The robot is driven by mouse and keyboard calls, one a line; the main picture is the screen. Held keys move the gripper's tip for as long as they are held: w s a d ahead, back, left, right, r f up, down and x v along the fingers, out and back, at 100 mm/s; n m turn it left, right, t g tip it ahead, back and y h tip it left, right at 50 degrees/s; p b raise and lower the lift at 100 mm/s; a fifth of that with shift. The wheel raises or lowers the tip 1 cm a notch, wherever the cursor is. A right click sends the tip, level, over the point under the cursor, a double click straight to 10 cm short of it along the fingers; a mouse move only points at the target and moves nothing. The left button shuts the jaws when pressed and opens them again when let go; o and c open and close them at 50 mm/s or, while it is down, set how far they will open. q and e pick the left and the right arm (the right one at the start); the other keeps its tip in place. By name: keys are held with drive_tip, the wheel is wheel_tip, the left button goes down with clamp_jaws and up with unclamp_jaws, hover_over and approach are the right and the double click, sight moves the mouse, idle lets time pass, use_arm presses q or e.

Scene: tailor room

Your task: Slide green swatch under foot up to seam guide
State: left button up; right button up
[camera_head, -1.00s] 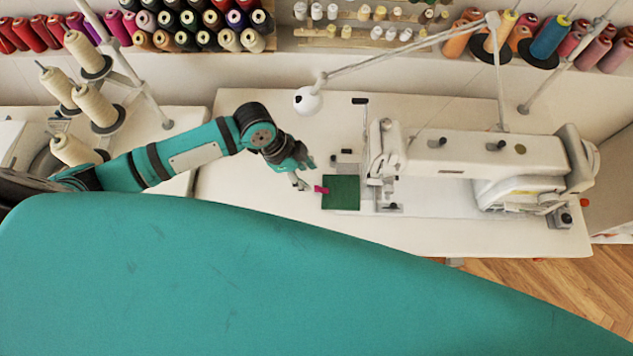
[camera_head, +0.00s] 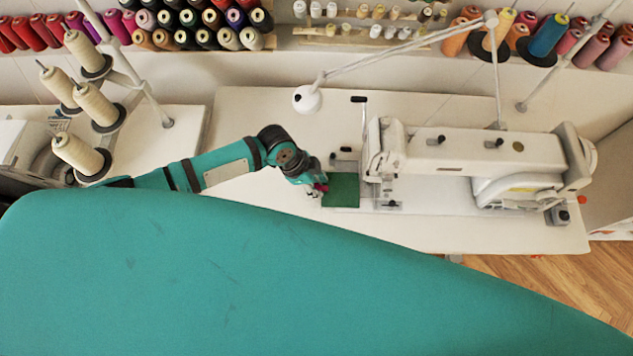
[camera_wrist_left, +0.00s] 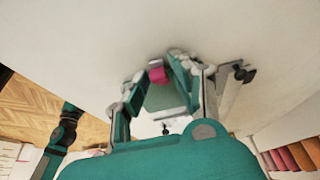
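The green swatch (camera_head: 343,190) lies flat on the white machine table, just left of the sewing machine's needle and foot area (camera_head: 387,203). A magenta tab (camera_head: 321,187) is at its left edge. My left gripper (camera_head: 316,190) is at that edge. In the left wrist view its fingers (camera_wrist_left: 157,68) are apart, one on each side of the magenta tab (camera_wrist_left: 157,74), with no clear grip on it. The green swatch (camera_wrist_left: 160,98) shows between the fingers. The seam guide cannot be made out.
The white sewing machine (camera_head: 470,152) stands right of the swatch. A lamp (camera_head: 307,99) hangs above the table. Thread cones (camera_head: 95,107) stand at the left and spools line the back wall.

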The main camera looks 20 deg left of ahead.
sight(334, 189)
use_arm(q)
clamp_jaws()
drive_tip(key=shift+w+d, duration=0.1)
drive_tip(key=shift+d, duration=0.15)
idle(0.4)
drive_tip(key=shift+w+d, duration=0.25)
drive_tip(key=shift+d, duration=0.5)
drive_tip(key=shift+w+d, duration=0.2)
drive_tip(key=shift+d, duration=0.5)
drive_tip(key=shift+o, duration=2)
unclamp_jaws()
